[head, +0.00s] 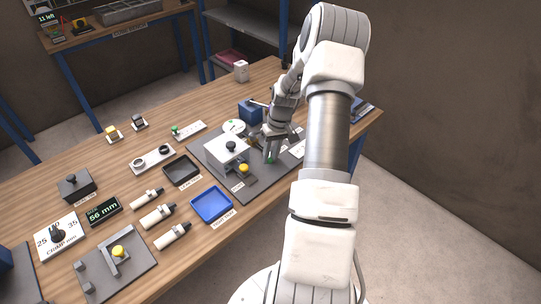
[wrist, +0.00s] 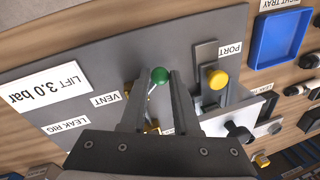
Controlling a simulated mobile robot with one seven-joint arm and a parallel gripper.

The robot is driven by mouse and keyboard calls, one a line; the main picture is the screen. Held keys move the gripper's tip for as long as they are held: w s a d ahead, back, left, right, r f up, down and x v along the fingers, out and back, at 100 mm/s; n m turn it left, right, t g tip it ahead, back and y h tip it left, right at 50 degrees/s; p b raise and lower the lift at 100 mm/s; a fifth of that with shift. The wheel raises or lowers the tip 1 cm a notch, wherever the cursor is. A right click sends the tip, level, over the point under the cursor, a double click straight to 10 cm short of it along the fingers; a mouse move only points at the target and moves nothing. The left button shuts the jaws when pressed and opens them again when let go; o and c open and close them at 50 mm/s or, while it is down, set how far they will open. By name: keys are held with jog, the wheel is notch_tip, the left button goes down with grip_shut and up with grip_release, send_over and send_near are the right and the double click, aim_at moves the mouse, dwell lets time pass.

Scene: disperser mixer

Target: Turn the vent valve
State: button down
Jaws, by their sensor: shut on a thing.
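The vent valve's green ball knob (wrist: 160,76) sits at the tips of my gripper's fingers in the wrist view, on a thin lever that runs down between them. The "VENT" label (wrist: 105,99) lies just left of it on the grey plate. My gripper (wrist: 161,84) is shut on the vent valve handle, one finger on each side. The fingers and palm hide the valve's lower part. In the head view, my gripper (head: 270,150) reaches down to the right part of the rig plate, and a bit of the green knob (head: 267,158) shows there.
A yellow knob (wrist: 218,79) stands near the "PORT" label, right of my gripper. A "LIFT 3.0 bar" display (wrist: 40,87) lies at left. A blue tray (head: 211,205), a dark tray (head: 182,170) and several white-and-black cylinders (head: 158,215) occupy the wooden bench.

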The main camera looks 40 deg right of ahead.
jog(key=shift+w+m, duration=0.1)
jog(key=shift+m, duration=0.2)
jog(key=m+b, duration=0.2)
jog(key=shift+w+a+f+m+t, duration=0.1)
jog(key=shift+w+a+m+t, duration=0.2)
jog(key=shift+w+a, duration=0.1)
jog(key=shift+w+a+m+t+h+b, duration=0.15)
jog(key=shift+w+m+b, duration=0.2)
jog(key=shift+m, duration=0.3)
jog(key=shift+w+a+m+t+h+b, duration=0.15)
jog(key=shift+m+b, duration=0.25)
jog(key=shift+m, duration=0.25)
jog(key=shift+d, duration=0.1)
jog(key=c, duration=0.7)
grip_release()
jog(key=shift+o, duration=0.2)
notch_tip(320, 180, up, 17)
jog(key=s+d, duration=0.2)
jog(key=shift+d+r, duration=0.2)
